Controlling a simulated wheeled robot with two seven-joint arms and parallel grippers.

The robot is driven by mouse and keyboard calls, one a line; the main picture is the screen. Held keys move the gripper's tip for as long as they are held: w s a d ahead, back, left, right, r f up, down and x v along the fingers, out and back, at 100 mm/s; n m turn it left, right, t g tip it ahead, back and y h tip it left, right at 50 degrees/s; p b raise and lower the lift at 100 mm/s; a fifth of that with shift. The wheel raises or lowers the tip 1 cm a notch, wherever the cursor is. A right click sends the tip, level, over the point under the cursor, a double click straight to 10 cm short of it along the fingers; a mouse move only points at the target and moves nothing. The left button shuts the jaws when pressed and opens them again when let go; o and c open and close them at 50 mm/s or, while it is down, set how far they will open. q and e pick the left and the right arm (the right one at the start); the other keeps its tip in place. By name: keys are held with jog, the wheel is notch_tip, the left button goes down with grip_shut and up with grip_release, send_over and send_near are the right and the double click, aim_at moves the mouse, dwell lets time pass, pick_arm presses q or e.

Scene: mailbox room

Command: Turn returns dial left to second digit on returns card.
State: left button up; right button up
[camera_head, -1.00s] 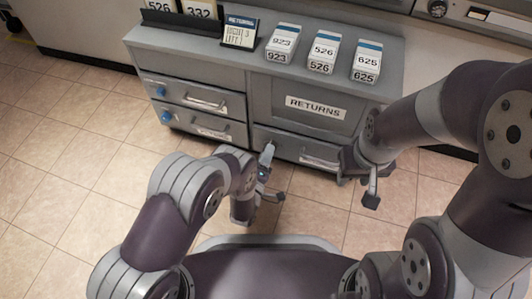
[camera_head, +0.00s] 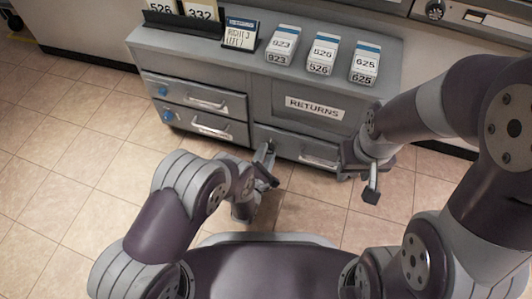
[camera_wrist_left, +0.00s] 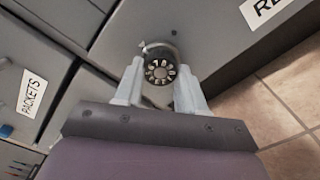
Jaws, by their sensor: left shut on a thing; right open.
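The returns dial (camera_wrist_left: 161,70) is a dark round knob with pale digits around its face, on the grey cabinet front in the left wrist view. My left gripper (camera_wrist_left: 160,88) has one finger on each side of the dial and is shut on it. In the head view my left gripper (camera_head: 265,163) is low at the cabinet front, and the dial is hidden there. The returns card (camera_head: 240,33) stands on the cabinet top; its small text is hard to read. My right gripper (camera_head: 362,176) is open and empty, near the cabinet's lower right.
The grey cabinet (camera_head: 195,55) has drawers on the left and a panel with a RETURNS label (camera_head: 314,107). Tiled floor (camera_head: 60,170) is free at the left.

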pick_arm(q)
jog(key=shift+f+n, duration=0.1)
jog(key=shift+n, duration=2.1)
jog(key=o, duration=1.1)
jog(key=shift+c, duration=0.2)
